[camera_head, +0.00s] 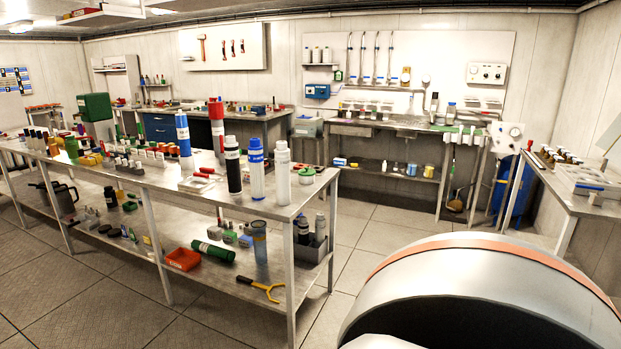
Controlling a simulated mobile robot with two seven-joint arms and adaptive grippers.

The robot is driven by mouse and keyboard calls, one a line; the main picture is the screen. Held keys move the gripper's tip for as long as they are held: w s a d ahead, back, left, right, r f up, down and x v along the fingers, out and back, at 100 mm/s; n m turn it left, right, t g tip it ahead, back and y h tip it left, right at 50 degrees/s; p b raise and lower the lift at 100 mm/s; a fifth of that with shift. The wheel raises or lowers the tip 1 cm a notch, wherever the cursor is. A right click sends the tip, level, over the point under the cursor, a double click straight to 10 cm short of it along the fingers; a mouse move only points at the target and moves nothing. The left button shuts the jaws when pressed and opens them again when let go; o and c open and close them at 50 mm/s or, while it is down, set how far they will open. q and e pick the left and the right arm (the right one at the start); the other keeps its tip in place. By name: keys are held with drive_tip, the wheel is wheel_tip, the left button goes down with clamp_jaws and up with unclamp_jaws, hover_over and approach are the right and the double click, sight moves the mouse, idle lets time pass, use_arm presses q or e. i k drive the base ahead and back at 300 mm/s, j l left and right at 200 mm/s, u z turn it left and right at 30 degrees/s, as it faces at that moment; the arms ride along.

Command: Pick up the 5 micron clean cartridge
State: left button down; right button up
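Several tall cartridge-like cylinders stand upright on the near end of the long steel table (150,182). They are a black one (233,170), a blue one with a white label (256,172) and a plain white one (282,175). The labels are too small to read, so I cannot tell which is the 5 micron clean cartridge. Neither of my grippers is in view.
The table's lower shelf holds a red bin (183,259), a green cylinder (213,251) and a yellow tool (262,289). A sink bench (400,127) stands at the back wall and another bench (570,190) at the right. Tiled floor (365,225) is open between them.

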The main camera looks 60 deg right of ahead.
sight(282, 158)
drive_tip(key=z, duration=1.8)
drive_tip(key=i+j+z, duration=0.1)
drive_tip(key=i, duration=0.4)
drive_tip(key=i+j+z, duration=0.1)
drive_tip(key=i, duration=0.45)
